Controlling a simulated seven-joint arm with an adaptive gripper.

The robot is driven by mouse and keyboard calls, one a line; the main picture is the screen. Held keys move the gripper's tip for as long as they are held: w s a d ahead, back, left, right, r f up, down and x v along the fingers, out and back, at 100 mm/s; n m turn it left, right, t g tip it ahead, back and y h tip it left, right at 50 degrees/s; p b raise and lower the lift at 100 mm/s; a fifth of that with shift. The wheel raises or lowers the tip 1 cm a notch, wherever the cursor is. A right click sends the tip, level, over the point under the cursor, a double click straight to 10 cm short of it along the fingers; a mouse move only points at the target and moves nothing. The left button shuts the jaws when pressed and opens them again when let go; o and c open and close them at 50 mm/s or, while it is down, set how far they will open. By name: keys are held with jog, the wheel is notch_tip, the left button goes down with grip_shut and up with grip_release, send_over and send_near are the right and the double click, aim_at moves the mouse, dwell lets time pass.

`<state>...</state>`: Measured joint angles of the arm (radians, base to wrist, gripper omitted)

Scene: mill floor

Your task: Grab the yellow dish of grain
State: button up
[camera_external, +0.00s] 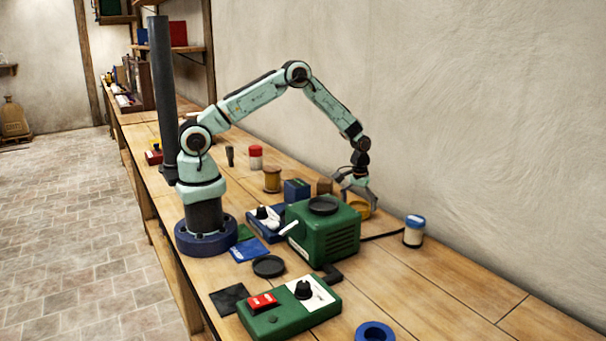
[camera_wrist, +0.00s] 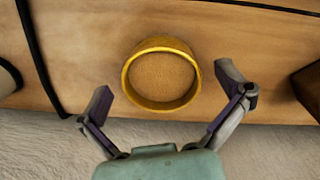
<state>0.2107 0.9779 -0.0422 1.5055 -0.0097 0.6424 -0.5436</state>
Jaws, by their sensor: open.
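The yellow dish of grain (camera_wrist: 162,75) is round with a yellow rim and brown grain inside. In the wrist view it lies upright on the wooden bench, a little beyond and between my open fingertips. My gripper (camera_wrist: 166,88) is open and empty, with one finger to the left of the dish and one to the right, and gaps on both sides. In the external view the dish (camera_external: 358,209) shows behind the green machine, which hides part of it. My gripper (camera_external: 356,190) is above it there; I cannot tell the exact height.
The green machine (camera_external: 325,240) with a black round top stands close in front of the dish. A white jar with a blue lid (camera_external: 414,232) stands to the right, with a black cable near it. A brown block (camera_external: 324,186) is to the left. The plaster wall (camera_external: 480,130) is close behind.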

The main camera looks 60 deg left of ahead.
jog(key=shift+f, duration=0.45)
jog(key=c, duration=1.2)
jog(key=shift+c, duration=0.2)
